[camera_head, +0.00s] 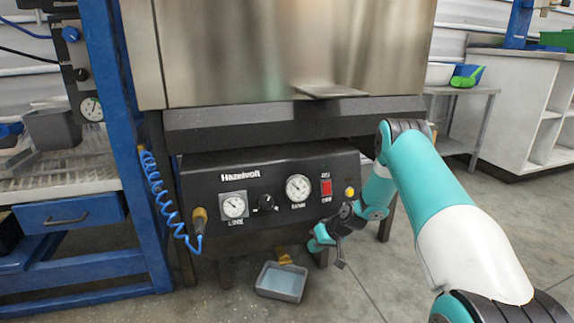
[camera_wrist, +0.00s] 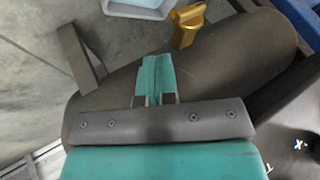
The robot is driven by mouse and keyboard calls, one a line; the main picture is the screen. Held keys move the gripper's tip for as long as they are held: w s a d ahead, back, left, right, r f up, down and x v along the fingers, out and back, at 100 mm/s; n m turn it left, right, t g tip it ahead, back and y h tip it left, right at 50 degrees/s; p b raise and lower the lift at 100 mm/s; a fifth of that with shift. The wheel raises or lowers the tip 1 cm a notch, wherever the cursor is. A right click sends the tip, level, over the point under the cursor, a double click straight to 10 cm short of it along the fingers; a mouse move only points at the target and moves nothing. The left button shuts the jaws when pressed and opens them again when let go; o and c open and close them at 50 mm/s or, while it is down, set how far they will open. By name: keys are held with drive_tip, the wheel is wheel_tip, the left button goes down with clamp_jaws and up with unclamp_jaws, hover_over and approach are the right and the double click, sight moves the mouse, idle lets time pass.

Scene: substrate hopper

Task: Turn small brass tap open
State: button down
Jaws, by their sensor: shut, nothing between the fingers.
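The small brass tap (camera_head: 284,256) sits low under the front of the black machine, above the grey tray. In the wrist view the tap (camera_wrist: 187,24) is a gold handle beyond my fingertips and a little to the right. My gripper (camera_head: 318,240) is below the control panel, to the right of the tap and apart from it. In the wrist view my gripper (camera_wrist: 155,66) has its teal fingers together with nothing between them, over the machine's rounded dark underside. The tap's mount on the machine is partly hidden.
The grey tray (camera_head: 281,282) holds bluish liquid on the floor. The control panel (camera_head: 270,196) carries gauges, a knob and a red switch. A blue coiled hose (camera_head: 160,195) and a blue frame stand at left. The concrete floor in front is clear.

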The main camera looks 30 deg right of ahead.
drive_tip(key=p+v, duration=0.3)
drive_tip(key=v, duration=0.3)
drive_tip(key=a+r+n+p, duration=0.1)
drive_tip(key=a+r+p, duration=0.2)
drive_tip(key=a+r, duration=0.2)
drive_tip(key=a+r+n+g+p, duration=0.1)
drive_tip(key=a+r, duration=0.4)
drive_tip(key=r, duration=0.6)
drive_tip(key=a+r+n+g+y+p, duration=0.1)
drive_tip(key=a+r+p, duration=0.3)
drive_tip(key=r, duration=0.4)
drive_tip(key=shift+w+a+r+p, duration=0.15)
drive_tip(key=shift+a+r+p, duration=0.15)
drive_tip(key=shift+a, duration=0.2)
drive_tip(key=s+a+r+n+g+p, duration=0.1)
drive_tip(key=s+a+r+n+g, duration=0.15)
drive_tip(key=s+a+r, duration=1)
drive_tip(key=s+a+r+n+g+h+p, duration=0.15)
drive_tip(key=s+a+r, duration=0.25)
drive_tip(key=s, duration=0.5)
drive_tip(key=s+a+r+n, duration=0.2)
drive_tip(key=s+a+r, duration=0.1)
drive_tip(key=s, duration=0.6)
wheel_tip(320, 180, up, 38)
drive_tip(key=p, duration=3.7)
drive_tip(key=shift+w+a+r+p, duration=0.15)
drive_tip(key=shift+w+p, duration=0.1)
drive_tip(key=shift+p, duration=0.1)
